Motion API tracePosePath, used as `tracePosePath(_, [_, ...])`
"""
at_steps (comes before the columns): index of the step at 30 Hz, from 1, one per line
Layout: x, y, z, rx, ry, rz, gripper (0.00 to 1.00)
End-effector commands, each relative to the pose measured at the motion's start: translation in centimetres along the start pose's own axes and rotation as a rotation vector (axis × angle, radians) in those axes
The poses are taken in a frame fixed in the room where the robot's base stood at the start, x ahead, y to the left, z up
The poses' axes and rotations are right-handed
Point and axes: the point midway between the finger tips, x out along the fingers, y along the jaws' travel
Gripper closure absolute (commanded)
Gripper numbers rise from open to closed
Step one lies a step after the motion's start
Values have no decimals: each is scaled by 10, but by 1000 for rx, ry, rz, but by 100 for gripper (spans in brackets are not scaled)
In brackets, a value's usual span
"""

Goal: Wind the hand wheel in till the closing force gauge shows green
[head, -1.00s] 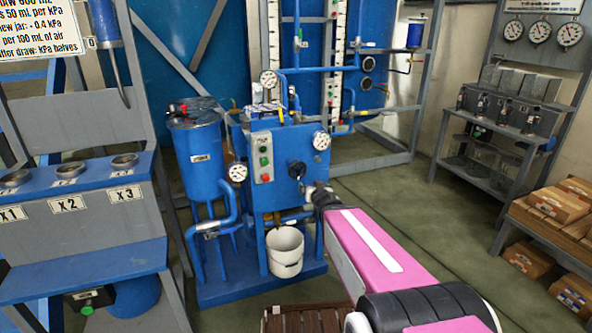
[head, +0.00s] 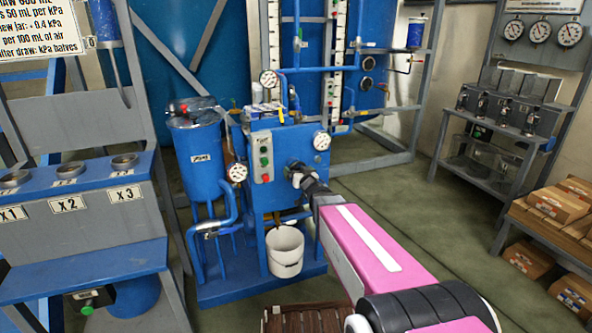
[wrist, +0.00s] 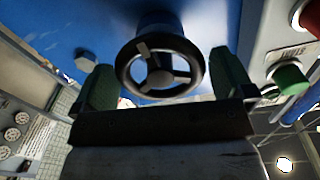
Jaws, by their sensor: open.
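The hand wheel (wrist: 148,50) is a dark ring with three spokes and a round hub, on the blue machine face (wrist: 75,22). In the wrist view it sits between the two green fingers of my gripper (wrist: 162,84), which is open, with a finger on each side and no clear contact. In the head view my gripper (head: 296,172) is at the front of the blue machine box (head: 258,188) and hides the wheel. White dial gauges show on the box's right corner (head: 321,140), at its left (head: 237,172) and above it (head: 269,78). Their colours are too small to read, and which is the closing force gauge is unclear.
A panel with green and red buttons (head: 263,157) is on the box, left of my gripper. A blue tank (head: 197,155) stands left. A grey-blue bench (head: 85,235) is further left. Open floor lies right (head: 430,230).

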Motion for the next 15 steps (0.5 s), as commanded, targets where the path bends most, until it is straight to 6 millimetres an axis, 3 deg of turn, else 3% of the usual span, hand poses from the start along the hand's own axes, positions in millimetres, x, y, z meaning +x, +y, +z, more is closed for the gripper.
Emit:
tracePosePath(1, [12, 1, 1, 0, 0, 0, 0])
tracePosePath(6, [28, 0, 1, 0, -1, 1, 0])
tracePosePath(15, [30, 0, 0, 0, -1, 1, 0])
